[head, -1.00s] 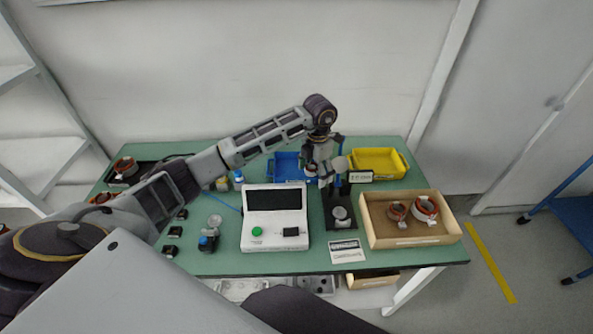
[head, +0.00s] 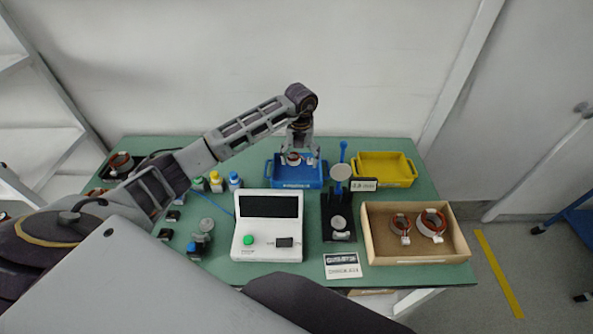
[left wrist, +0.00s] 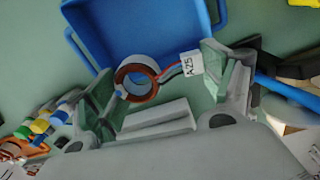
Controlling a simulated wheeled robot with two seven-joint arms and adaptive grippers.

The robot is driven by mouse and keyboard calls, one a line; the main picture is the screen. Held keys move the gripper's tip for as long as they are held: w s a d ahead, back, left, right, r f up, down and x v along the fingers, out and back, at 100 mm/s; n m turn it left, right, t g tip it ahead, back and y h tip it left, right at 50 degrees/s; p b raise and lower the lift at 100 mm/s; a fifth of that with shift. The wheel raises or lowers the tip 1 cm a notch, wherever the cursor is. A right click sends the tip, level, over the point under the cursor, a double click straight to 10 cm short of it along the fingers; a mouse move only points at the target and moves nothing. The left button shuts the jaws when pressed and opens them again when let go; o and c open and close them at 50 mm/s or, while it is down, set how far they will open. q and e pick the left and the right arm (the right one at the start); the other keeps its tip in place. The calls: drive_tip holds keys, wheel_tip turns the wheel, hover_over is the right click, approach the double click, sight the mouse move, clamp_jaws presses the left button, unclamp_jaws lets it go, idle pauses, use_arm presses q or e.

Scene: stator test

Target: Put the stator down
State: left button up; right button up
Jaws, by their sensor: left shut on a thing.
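The stator (head: 293,158), a ring with copper-coloured windings, is at my left gripper (head: 298,151), over the blue tray (head: 298,183) at the back middle of the table. In the left wrist view, the stator (left wrist: 136,78) shows between the fingers of the left gripper (left wrist: 170,95), with its wires running to a white tag (left wrist: 191,63) marked A25. The blue tray (left wrist: 140,28) lies behind it. The left gripper is shut on the stator. I cannot tell exactly how high the stator is above the tray floor. My right gripper is not in view.
A white tester (head: 268,225) with a green button stands in front of the tray. A black stand with a blue lever (head: 343,152) is to the right. A yellow tray (head: 385,168) and a wooden box (head: 415,255) holding two stators are further right. Small bottles (head: 215,181) stand left.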

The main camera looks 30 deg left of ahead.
sight(298, 163)
use_arm(q)
drive_tip(key=shift+w+a+f+n, duration=0.1)
drive_tip(key=shift+w+a+n, duration=0.35)
drive_tip(key=shift+a+n, duration=0.15)
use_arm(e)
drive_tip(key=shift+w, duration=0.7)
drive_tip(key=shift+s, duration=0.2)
use_arm(q)
drive_tip(key=shift+f+b, duration=1.25)
drive_tip(key=shift+f, duration=0.95)
drive_tip(key=shift+f+b, duration=0.35)
drive_tip(key=shift+b, duration=0.1)
drive_tip(key=shift+f+b, duration=0.35)
drive_tip(key=shift+f, duration=0.2)
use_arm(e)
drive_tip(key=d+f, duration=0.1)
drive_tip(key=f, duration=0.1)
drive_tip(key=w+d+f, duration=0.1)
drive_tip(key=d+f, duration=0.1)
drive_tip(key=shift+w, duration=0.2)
